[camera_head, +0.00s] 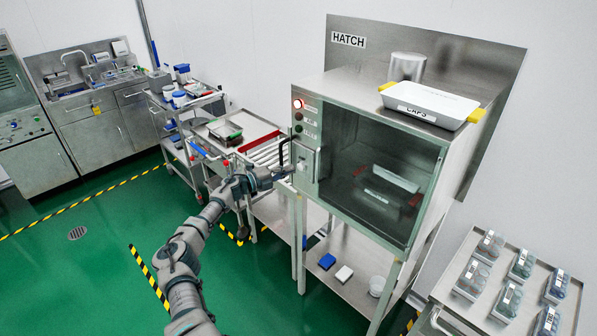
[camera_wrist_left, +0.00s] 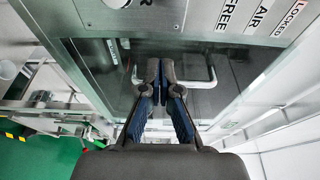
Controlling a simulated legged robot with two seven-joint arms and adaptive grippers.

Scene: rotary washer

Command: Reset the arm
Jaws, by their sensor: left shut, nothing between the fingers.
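My left arm reaches up from the bottom of the head view, and its gripper (camera_head: 284,172) is at the left front of the steel hatch cabinet (camera_head: 345,95). In the left wrist view the two fingers (camera_wrist_left: 160,72) are together with nothing between them. They lie in front of a metal bar handle (camera_wrist_left: 208,78) on a glass panel; whether they touch it I cannot tell. The hatch's dark glass window (camera_head: 380,165) shows a pale tray inside. A red-lit indicator (camera_head: 298,104) is on the control panel. My right gripper is out of view.
A white caps tray (camera_head: 430,105) with yellow ends sits on the hatch. A roller conveyor (camera_head: 265,150) and a trolley (camera_head: 180,105) stand to the left. A steel table (camera_head: 450,292) with several vial racks is at the lower right. Green floor is open at the left.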

